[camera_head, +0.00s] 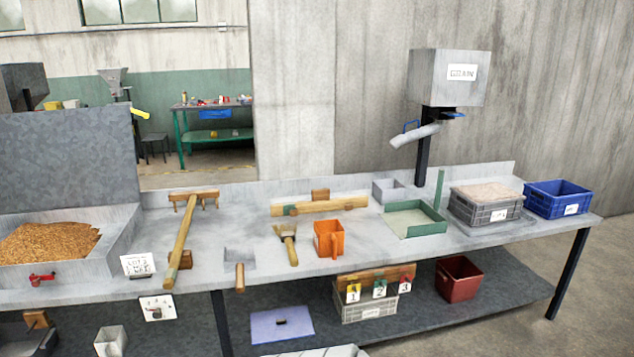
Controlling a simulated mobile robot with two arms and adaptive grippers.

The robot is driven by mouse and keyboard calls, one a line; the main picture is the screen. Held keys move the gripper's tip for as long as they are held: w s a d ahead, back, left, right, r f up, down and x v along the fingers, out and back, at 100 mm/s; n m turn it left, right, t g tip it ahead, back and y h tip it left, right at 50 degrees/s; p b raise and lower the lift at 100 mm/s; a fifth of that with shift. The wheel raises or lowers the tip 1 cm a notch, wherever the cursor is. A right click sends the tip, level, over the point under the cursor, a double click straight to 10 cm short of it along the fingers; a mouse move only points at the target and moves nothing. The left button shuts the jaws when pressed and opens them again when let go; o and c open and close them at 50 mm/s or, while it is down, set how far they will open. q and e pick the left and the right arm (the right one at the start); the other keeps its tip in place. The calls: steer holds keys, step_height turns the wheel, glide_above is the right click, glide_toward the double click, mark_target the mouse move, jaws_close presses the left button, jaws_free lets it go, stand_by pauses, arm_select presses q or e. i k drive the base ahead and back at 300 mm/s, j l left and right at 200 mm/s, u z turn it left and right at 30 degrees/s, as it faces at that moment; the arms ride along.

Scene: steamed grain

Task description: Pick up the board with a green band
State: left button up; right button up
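A wooden board with a green band (330,206) lies on the grey metal workbench (225,220), left to right, near the back middle. The green band shows near its left end. A small wooden block stands up behind its middle, and I cannot tell if it is part of the board. Nothing covers the board from the front. Neither of my grippers shows in the head view.

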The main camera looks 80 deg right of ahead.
mark_target(321, 201)
steer(key=z, duration=4)
